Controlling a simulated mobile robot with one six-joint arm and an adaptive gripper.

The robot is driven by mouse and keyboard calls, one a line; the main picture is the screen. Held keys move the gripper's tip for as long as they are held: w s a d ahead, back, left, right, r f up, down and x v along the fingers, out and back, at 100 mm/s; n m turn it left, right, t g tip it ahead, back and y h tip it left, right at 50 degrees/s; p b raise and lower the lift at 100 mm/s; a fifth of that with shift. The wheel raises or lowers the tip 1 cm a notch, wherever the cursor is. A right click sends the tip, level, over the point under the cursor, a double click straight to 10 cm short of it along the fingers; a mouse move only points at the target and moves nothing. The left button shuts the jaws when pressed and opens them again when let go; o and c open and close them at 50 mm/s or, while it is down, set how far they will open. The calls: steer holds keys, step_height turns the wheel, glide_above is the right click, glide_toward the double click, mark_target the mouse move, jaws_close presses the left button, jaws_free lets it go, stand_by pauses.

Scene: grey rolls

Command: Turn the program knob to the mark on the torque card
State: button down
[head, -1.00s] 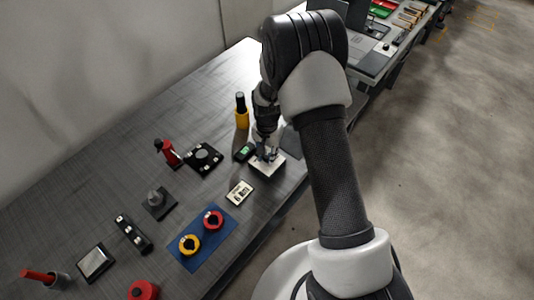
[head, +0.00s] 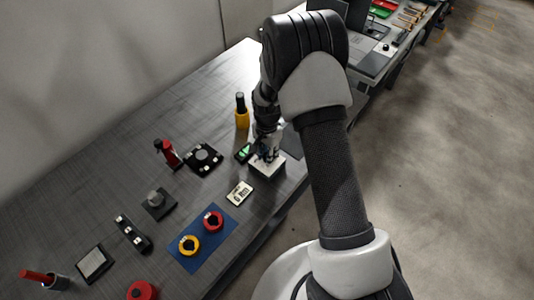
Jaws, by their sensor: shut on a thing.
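My gripper (head: 266,155) points down onto a small white-topped box (head: 267,169) near the table's front edge. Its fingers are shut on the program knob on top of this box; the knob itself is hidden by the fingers. The torque card (head: 239,193), a small white card with dark print, lies flat on the table to the lower left of the box. Its print and mark are too small to read surely. The knob's pointer cannot be seen.
A small black device with a green display (head: 244,152) sits just left of the gripper. A yellow and black bottle-shaped thing (head: 242,112) stands behind it. A blue mat (head: 207,247) bears a red and a yellow round part. A black plate (head: 204,159) lies further left.

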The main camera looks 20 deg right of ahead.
steer(key=c, duration=1.3)
jaws_free()
step_height(320, 180, up, 12)
steer(key=shift+r, duration=0.1)
